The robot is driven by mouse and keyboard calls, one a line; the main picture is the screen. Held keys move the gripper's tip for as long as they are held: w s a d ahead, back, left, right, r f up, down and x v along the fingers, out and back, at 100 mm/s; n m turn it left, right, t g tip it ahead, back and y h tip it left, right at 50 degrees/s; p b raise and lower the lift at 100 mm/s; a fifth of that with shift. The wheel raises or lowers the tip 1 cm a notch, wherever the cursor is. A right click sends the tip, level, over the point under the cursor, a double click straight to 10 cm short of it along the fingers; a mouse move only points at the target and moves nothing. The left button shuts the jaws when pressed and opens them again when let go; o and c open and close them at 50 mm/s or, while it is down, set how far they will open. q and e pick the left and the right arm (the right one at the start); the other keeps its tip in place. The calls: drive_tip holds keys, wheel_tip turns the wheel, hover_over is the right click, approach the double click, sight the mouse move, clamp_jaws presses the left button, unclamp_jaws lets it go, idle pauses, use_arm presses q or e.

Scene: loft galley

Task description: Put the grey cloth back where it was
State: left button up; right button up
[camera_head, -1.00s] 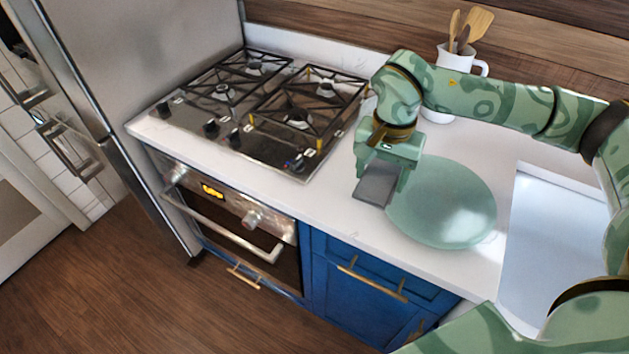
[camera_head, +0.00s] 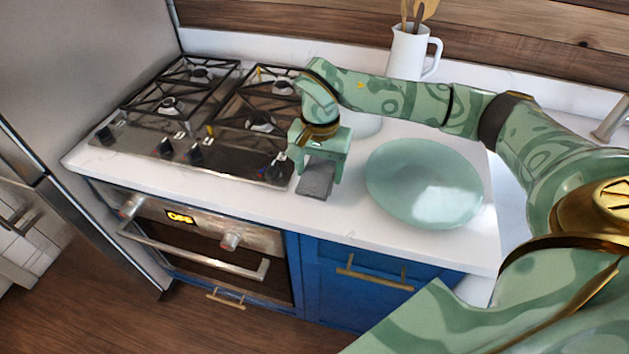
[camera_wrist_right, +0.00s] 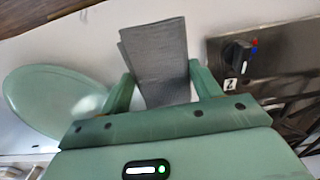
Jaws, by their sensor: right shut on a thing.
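The grey cloth (camera_head: 315,179) is a small folded rectangle over the white counter, between the cooktop and the green plate. My right gripper (camera_head: 318,176) points down at it and is shut on it. In the right wrist view the grey cloth (camera_wrist_right: 155,58) sits between the two fingers and sticks out past their tips. I cannot tell whether its lower end touches the counter. My left gripper is not in view.
The round green plate (camera_head: 424,184) lies right of the cloth. The gas cooktop (camera_head: 190,140) is to the left, its knobs close to my gripper. A white jug (camera_head: 408,55) with wooden utensils stands behind my arm. The counter (camera_head: 345,222) in front is bare.

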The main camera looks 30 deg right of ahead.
sight(316, 180)
drive_tip(key=shift+w+d+f, duration=0.15)
drive_tip(key=shift+w+f, duration=0.45)
drive_tip(key=shift+f, duration=0.2)
drive_tip(key=f, duration=0.2)
drive_tip(key=f+b, duration=0.1)
drive_tip(key=shift+w+f, duration=0.25)
drive_tip(key=shift+f, duration=0.05)
drive_tip(key=o, duration=0.9)
drive_tip(key=shift+f, duration=0.1)
wheel_tip(316, 180, up, 12)
drive_tip(key=shift+r+p, duration=0.2)
drive_tip(key=shift+p, duration=1)
